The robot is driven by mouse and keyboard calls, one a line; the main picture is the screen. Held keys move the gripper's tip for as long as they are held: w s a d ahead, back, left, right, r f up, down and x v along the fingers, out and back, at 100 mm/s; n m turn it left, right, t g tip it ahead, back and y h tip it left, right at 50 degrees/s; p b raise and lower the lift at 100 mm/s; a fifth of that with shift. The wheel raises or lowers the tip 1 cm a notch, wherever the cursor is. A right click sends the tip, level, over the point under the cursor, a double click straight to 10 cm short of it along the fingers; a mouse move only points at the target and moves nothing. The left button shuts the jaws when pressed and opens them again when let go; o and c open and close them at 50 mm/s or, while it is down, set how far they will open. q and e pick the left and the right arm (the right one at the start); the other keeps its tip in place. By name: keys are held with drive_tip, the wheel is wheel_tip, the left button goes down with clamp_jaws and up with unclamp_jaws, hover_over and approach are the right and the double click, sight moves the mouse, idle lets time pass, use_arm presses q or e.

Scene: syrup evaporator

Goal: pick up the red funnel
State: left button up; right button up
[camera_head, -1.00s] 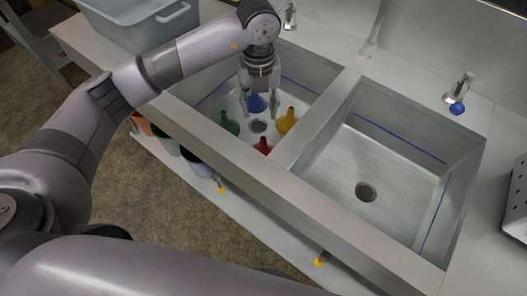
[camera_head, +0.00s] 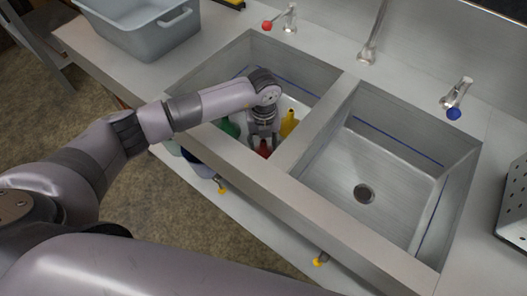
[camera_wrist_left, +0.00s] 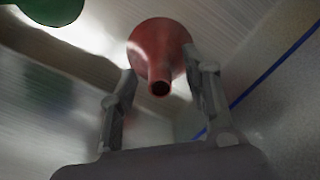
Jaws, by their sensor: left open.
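The red funnel (camera_head: 264,149) is in the left sink basin, near its front wall. Most of it is hidden by my left gripper (camera_head: 264,140) in the head view. In the left wrist view the red funnel (camera_wrist_left: 160,58) shows its spout toward the camera, between the two fingers of my left gripper (camera_wrist_left: 163,85). The fingers are open and stand on either side of it; I cannot tell whether the right-hand finger touches it. My right gripper is not in view.
A yellow funnel (camera_head: 289,123) and a green funnel (camera_head: 230,128) stand in the same left basin. The right basin (camera_head: 330,165) is empty. A grey tub (camera_head: 150,35) sits on the counter at the back left.

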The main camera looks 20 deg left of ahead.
use_arm(q)
drive_tip(key=shift+f, duration=0.2)
clamp_jaws()
idle(0.5)
